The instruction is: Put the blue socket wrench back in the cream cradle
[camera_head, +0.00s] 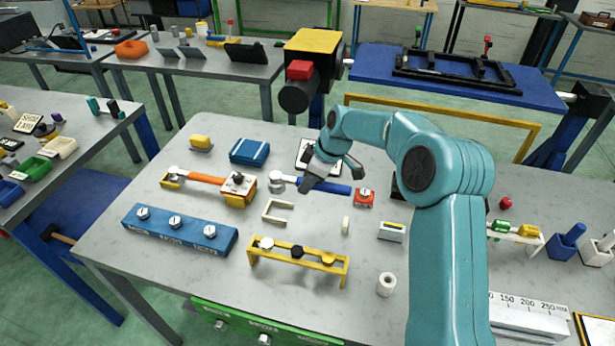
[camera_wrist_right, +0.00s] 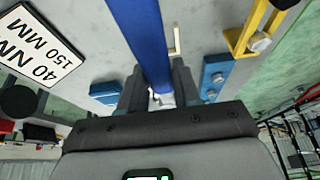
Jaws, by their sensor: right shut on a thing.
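The blue socket wrench (camera_head: 335,188) is in the middle of the head view, its silver head pointing left. My right gripper (camera_head: 316,180) is shut on it; in the right wrist view its blue handle (camera_wrist_right: 143,40) runs between the fingers (camera_wrist_right: 158,90). The fingers hide part of the wrench, and I cannot tell how far it is above the table. A cream frame (camera_head: 265,214), which looks like the cream cradle, lies empty in front of the wrench, nearer the camera. Part of it shows in the right wrist view (camera_wrist_right: 176,40). My left gripper is not in view.
An orange-handled wrench (camera_head: 205,178) lies at left beside a yellow block (camera_head: 240,190). A blue socket rail (camera_head: 180,231) and a yellow rack (camera_head: 297,258) stand nearer the front. A red block (camera_head: 364,198) is just right of the wrench. A placard (camera_wrist_right: 38,45) lies behind the gripper.

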